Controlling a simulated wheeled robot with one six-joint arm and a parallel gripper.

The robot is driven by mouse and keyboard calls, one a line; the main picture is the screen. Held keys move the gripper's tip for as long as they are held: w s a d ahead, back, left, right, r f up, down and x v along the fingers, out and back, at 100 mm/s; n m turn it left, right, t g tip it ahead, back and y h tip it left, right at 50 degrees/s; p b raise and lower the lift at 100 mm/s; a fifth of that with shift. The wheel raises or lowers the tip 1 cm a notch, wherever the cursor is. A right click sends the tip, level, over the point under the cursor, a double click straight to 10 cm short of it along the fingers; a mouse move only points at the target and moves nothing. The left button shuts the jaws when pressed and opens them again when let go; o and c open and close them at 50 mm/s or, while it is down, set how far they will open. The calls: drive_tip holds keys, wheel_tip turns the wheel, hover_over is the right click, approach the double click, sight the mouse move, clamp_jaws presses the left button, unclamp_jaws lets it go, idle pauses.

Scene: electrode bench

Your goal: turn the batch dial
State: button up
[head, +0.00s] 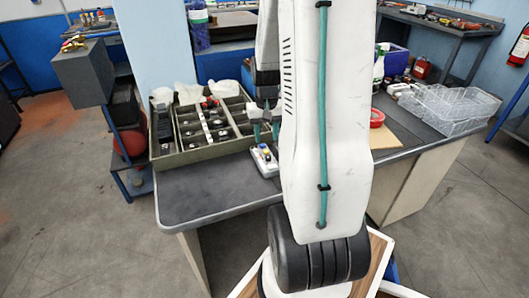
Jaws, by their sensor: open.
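A small white device (267,167) lies near the front edge of the grey bench, just right of the compartment tray. It has small dark and coloured parts on top; I cannot tell which of them is the batch dial at this size. My gripper (265,131) points down over the back of this device, with its teal fingertips apart and nothing seen between them. I cannot tell whether the fingertips touch the device. My own white arm hides the bench to the right of it.
An olive compartment tray (196,156) with small parts stands left of the device. Right of my arm are red tape (377,117), a spray bottle (379,66) and clear plastic trays (449,105). The bench top (205,194) is clear at the front left.

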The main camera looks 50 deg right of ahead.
sight(268, 156)
drive_tip(key=shift+s+d+f, duration=0.2)
drive_tip(key=shift+d+f, duration=0.35)
drive_tip(key=shift+f, duration=0.35)
wheel_tip(268, 156, down, 7)
drive_tip(key=shift+w+a, duration=0.1)
clamp_jaws()
